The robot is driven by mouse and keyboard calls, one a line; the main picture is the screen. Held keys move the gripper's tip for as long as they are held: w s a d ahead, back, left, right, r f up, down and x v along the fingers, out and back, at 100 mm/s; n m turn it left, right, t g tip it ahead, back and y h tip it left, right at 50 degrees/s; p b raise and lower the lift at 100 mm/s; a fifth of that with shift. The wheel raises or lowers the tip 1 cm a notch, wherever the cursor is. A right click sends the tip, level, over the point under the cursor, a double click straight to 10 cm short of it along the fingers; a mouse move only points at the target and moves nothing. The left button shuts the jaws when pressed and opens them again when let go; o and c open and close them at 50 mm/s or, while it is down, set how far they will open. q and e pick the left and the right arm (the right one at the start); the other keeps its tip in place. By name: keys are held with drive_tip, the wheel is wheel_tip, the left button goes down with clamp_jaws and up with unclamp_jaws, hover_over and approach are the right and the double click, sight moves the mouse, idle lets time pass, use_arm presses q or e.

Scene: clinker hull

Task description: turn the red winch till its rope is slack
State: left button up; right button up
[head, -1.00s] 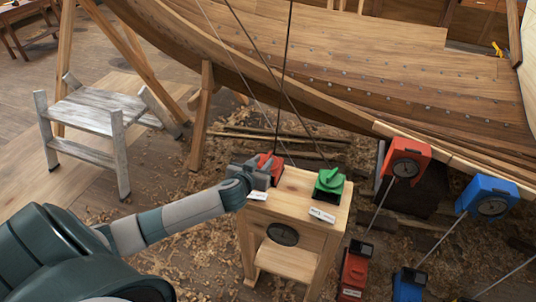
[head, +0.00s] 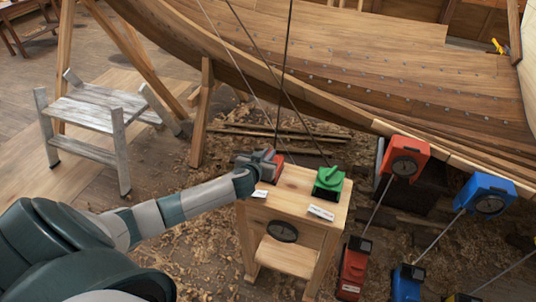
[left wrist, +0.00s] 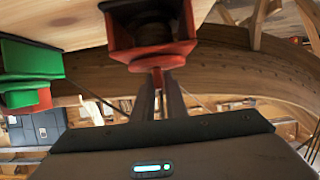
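The red winch (head: 279,160) sits on the far left of the wooden stand's top (head: 290,190), mostly hidden by my left gripper (head: 262,160) in the head view. In the left wrist view the red winch (left wrist: 150,35) is at the top, with a small red handle (left wrist: 158,63) pointing at me. The fingers of my left gripper (left wrist: 160,98) are close together with the handle's thin red end between them. Straight ropes (head: 285,80) rise from near the winches past the hull. I cannot tell which belongs to the red winch. My right gripper is not in view.
A green winch (head: 329,181) stands right beside it on the stand, with white labels in front. Red (head: 404,158) and blue (head: 486,196) dial gauges hang at the right with rods below. The hull (head: 350,75) curves behind. A step stool (head: 95,112) stands left.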

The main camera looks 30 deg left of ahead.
use_arm(q)
clamp_jaws()
drive_tip(key=shift+n+y, duration=0.3)
drive_tip(key=shift+n, duration=0.1)
